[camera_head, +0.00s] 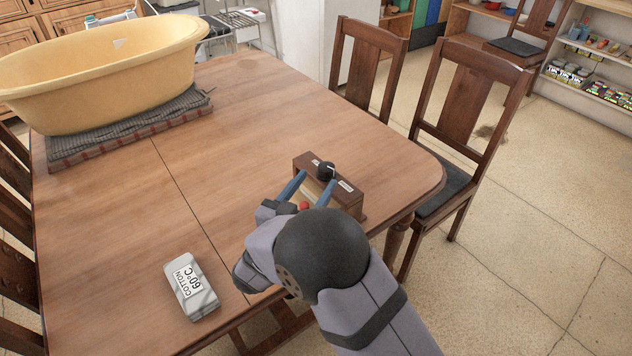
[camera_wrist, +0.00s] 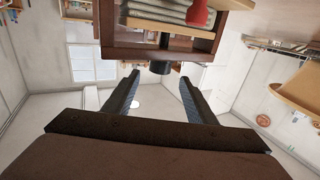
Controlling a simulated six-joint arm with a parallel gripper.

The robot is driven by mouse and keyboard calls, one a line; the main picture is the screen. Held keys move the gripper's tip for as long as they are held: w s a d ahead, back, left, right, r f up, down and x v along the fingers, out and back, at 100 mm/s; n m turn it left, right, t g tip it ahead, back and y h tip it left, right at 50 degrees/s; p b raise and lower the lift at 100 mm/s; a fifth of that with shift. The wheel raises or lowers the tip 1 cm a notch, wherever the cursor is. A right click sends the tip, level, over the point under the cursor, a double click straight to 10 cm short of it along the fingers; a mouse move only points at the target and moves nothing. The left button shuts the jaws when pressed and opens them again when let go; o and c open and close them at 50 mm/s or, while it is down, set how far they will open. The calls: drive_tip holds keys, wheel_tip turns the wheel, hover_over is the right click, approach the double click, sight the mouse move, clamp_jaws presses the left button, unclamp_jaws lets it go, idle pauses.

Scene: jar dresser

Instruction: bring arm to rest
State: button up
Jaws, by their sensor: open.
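My gripper (camera_head: 309,187) is open, with its two blue fingers spread and nothing seen between them. It is at the small dark wooden box (camera_head: 349,199) near the right end of the table. In the wrist view, the open fingers (camera_wrist: 159,78) point toward the box (camera_wrist: 120,42), which appears upside down. A black knob (camera_head: 326,170) shows at the box, just beyond the fingertips; it also shows in the wrist view (camera_wrist: 160,67). A red knob (camera_head: 304,206) shows low between the fingers and my wrist. Contact with the box cannot be told.
A grey block labelled "COTTON 60°C" (camera_head: 191,287) lies on the wooden table (camera_head: 250,110), left of my arm. A large yellow tub (camera_head: 100,75) stands on a folded striped cloth (camera_head: 130,130) at the back left. Chairs (camera_head: 462,110) stand along the far side. The table's middle is clear.

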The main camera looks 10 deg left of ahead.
sight(327, 163)
idle(0.3)
drive_tip(key=shift+m, duration=0.5)
drive_tip(key=w+r, duration=0.1)
drive_tip(key=w, duration=0.1)
drive_tip(key=w+d+r, duration=0.1)
drive_tip(key=r, duration=0.1)
drive_tip(key=shift+w+p, duration=0.35)
drive_tip(key=shift+p, duration=0.05)
drive_tip(key=w+y, duration=0.1)
drive_tip(key=w+n+y, duration=0.1)
drive_tip(key=w, duration=0.1)
drive_tip(key=w+d+r+y, duration=0.1)
drive_tip(key=shift+w+d+r+n+g, duration=0.1)
drive_tip(key=shift+w+n+g, duration=0.1)
drive_tip(key=shift+n+g, duration=0.15)
drive_tip(key=s+d+f+n+g+y, duration=0.15)
drive_tip(key=s+d+g, duration=0.45)
drive_tip(key=s+d, duration=0.6)
drive_tip(key=s+d+f+n+g+h, duration=0.1)
drive_tip(key=s+d+n+g, duration=0.2)
drive_tip(key=s+d+g, duration=0.8)
drive_tip(key=s+f+m+y, duration=0.1)
drive_tip(key=s+f+y, duration=0.1)
drive_tip(key=s+f, duration=0.85)
wheel_tip(327, 163, up, 14)
drive_tip(key=a+p, duration=0.1)
drive_tip(key=p, duration=1.3)
drive_tip(key=shift+s+f+m, duration=0.25)
drive_tip(key=shift+s+m, duration=0.05)
drive_tip(key=shift+s, duration=0.1)
